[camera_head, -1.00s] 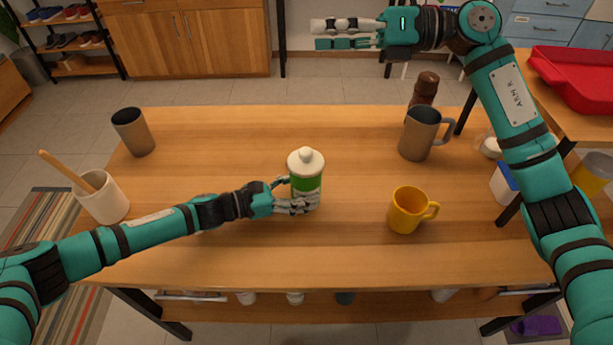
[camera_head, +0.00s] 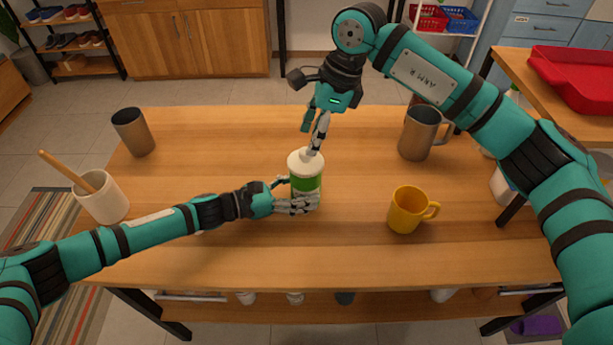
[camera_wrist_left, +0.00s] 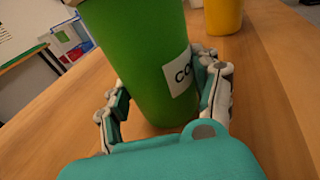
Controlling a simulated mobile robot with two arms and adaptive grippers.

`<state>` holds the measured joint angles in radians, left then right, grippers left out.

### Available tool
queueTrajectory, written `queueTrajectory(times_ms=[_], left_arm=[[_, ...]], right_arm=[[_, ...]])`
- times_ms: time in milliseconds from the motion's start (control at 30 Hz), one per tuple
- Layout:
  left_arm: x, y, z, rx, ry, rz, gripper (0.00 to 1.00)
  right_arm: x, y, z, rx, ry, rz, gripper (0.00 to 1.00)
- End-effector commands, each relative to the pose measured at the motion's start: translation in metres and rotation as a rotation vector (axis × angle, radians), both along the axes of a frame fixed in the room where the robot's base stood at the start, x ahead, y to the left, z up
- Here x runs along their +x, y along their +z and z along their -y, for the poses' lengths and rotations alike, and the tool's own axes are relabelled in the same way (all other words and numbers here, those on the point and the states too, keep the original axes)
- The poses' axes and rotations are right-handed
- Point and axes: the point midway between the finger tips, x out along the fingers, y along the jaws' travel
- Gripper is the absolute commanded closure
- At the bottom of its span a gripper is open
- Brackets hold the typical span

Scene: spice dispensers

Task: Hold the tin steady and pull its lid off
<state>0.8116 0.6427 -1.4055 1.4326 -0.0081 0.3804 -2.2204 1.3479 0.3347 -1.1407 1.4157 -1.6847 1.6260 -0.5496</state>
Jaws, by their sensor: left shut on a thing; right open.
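The green tin (camera_head: 306,186) stands upright near the middle of the wooden table, with its white knobbed lid (camera_head: 303,163) on top. My left gripper (camera_head: 288,195) is shut around the tin's body from the left. In the left wrist view the fingers (camera_wrist_left: 168,100) lie on both sides of the green tin (camera_wrist_left: 145,60), which has a white label. My right gripper (camera_head: 314,138) is open just above the lid, fingers pointing down. One fingertip overlaps the lid's knob in the picture; I cannot tell whether it touches.
A yellow mug (camera_head: 405,211) stands right of the tin, and a grey mug (camera_head: 419,134) stands behind it. A grey cup (camera_head: 133,133) and a white pot (camera_head: 104,203) with a wooden utensil stand on the left.

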Motion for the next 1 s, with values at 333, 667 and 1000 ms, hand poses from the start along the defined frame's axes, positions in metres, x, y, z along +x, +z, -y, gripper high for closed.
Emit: queueTrajectory(times_ms=[333,667,1000], left_arm=[[0.0,-0.001,0.0,0.001,0.0,-0.002,0.61],[0.0,-0.001,0.0,0.0,-0.001,-0.001,0.61],[-0.001,0.0,0.001,-0.003,-0.003,0.0,0.61]], right_arm=[[0.0,-0.042,-0.013,-0.001,0.0,-0.002,0.52],[-0.002,-0.054,-0.016,-0.001,0.002,-0.007,0.52],[-0.003,-0.056,-0.016,-0.004,0.002,-0.011,0.7]])
